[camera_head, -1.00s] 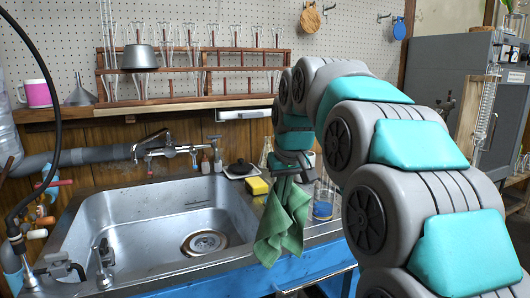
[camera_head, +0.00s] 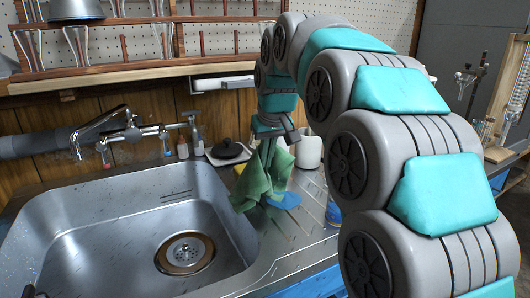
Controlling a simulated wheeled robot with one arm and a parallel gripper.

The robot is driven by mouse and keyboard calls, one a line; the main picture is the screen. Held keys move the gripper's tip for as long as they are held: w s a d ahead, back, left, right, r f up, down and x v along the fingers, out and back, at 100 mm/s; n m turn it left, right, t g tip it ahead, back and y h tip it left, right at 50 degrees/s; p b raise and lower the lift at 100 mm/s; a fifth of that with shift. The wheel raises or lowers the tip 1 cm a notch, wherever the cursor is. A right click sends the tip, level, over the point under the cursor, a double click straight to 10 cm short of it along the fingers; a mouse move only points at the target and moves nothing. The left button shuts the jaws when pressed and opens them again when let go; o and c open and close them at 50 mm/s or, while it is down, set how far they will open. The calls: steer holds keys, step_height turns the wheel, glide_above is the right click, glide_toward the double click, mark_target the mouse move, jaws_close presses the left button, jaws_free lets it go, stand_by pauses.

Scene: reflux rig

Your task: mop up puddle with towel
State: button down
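My gripper (camera_head: 273,148) is shut on the green towel (camera_head: 258,182), which hangs from it in folds. The towel is over the counter strip just right of the sink. A blue puddle (camera_head: 287,200) lies on the counter there, and the towel's lower right part overlaps its left edge in the picture. I cannot tell whether the towel touches the puddle. Part of the puddle is hidden behind the towel.
The metal sink (camera_head: 120,215) with its drain (camera_head: 186,252) is open at left. A dish with a black lid (camera_head: 229,150) and a white vessel (camera_head: 309,152) stand behind the towel. A blue-bottomed glass vessel (camera_head: 333,212) is partly hidden by my arm. A rack shelf (camera_head: 130,72) runs above.

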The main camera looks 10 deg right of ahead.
steer(key=b, duration=0.3)
glide_above(264, 197)
steer(key=s, duration=0.1)
step_height(264, 197, down, 7)
steer(key=shift+d+r, duration=0.1)
steer(key=shift+p, duration=0.3)
jaws_free()
steer(key=shift+r, duration=0.1)
stand_by(0.4)
steer(key=shift+f+b, duration=0.45)
steer(key=shift+f, duration=0.6)
steer(key=c, duration=1.6)
steer(key=shift+r, duration=0.15)
